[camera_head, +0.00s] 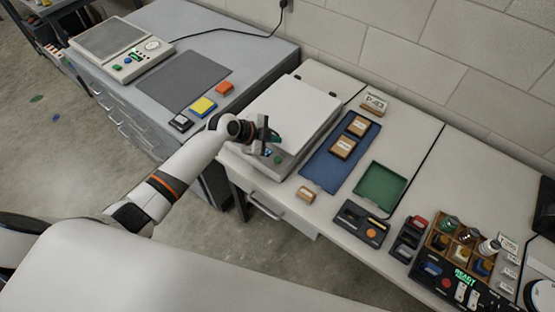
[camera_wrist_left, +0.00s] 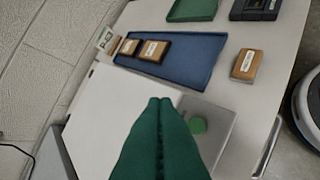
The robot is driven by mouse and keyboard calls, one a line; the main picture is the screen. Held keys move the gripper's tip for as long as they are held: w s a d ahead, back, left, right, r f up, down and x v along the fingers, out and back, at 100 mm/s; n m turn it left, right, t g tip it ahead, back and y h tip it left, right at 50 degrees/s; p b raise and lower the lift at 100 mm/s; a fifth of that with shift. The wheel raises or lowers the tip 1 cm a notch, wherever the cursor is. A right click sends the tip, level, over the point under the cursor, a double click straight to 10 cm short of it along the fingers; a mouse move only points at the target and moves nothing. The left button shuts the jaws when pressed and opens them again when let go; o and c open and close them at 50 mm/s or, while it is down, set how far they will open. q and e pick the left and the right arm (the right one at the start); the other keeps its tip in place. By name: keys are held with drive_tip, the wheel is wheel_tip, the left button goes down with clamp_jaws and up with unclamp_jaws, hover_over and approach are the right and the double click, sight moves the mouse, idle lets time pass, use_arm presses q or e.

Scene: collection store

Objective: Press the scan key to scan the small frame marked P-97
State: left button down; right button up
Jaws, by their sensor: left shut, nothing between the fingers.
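My left gripper (camera_head: 275,138) is shut and empty over the front part of a white-topped flat scanner (camera_head: 300,103). In the left wrist view its green fingers (camera_wrist_left: 160,102) are together, left of a round green key (camera_wrist_left: 198,125) on the scanner's grey front strip. They look apart from the key, but the height is hard to judge. Two small wooden frames (camera_head: 358,125) (camera_head: 343,148) lie on a blue tray (camera_head: 318,165). A third small frame (camera_head: 306,193) lies on the table near its front edge. The labels on the frames are too small to read. My right gripper is out of view.
A card reading like P-42 (camera_head: 375,101) stands behind the blue tray. A green tray (camera_head: 381,184), a dark device with an orange button (camera_head: 362,222) and a wooden organiser (camera_head: 470,240) lie right. A grey bench (camera_head: 262,50) with another device (camera_head: 121,52) is left.

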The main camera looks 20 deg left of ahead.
use_arm(q)
drive_tip(key=b, duration=0.5)
hover_over(278, 160)
drive_tip(key=a, duration=0.1)
drive_tip(key=f, duration=0.6)
drive_tip(key=shift+s+f, duration=0.25)
drive_tip(key=shift+s, duration=0.1)
drive_tip(key=shift+f+b, duration=0.35)
drive_tip(key=shift+f, duration=0.15)
idle(0.5)
drive_tip(key=shift+f+b, duration=0.4)
drive_tip(key=shift+b, duration=0.15)
